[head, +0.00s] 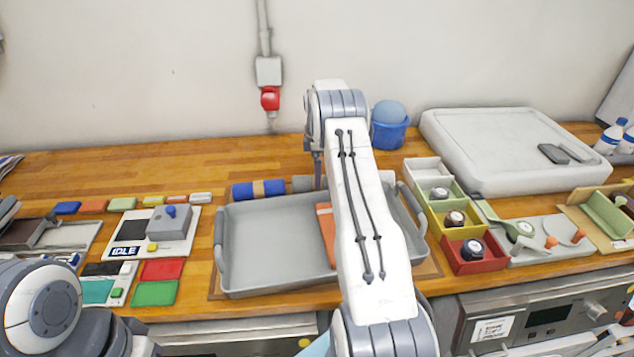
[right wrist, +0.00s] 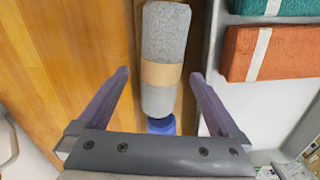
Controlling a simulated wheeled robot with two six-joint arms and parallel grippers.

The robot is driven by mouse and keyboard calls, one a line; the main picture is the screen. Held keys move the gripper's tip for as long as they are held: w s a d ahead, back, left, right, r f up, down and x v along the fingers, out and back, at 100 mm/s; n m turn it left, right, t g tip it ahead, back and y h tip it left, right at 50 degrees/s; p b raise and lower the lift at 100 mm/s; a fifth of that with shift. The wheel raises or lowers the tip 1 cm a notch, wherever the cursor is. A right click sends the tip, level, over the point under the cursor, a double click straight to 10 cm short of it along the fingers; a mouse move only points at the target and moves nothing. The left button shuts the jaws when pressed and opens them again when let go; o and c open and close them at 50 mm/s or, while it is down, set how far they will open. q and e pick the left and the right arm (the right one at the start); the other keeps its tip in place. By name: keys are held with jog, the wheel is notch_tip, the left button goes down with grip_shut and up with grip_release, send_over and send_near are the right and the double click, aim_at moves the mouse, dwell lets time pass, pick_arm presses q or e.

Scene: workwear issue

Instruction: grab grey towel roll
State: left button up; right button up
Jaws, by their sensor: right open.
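The grey towel roll (right wrist: 165,40) with a tan band lies between the two open fingers of my right gripper (right wrist: 160,75) in the right wrist view. The fingers are on either side of it, with a gap visible on each side. In the head view the grey roll (head: 303,184) shows only in part behind the tray, as my right arm hides the rest. A blue roll (head: 258,189) with a tan band lies end to end with it on the left; its end also shows in the right wrist view (right wrist: 161,125). My left gripper is out of sight.
A grey tray (head: 270,245) stands just in front of the rolls. An orange towel (right wrist: 275,53) and a green towel (right wrist: 280,7) lie in it. A blue tub (head: 390,133) stands behind right. The wooden counter behind the rolls is clear on the left.

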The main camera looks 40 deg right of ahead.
jog(key=shift+f+p, duration=0.35)
jog(key=shift+f, duration=1.2)
jog(key=c, duration=1.5)
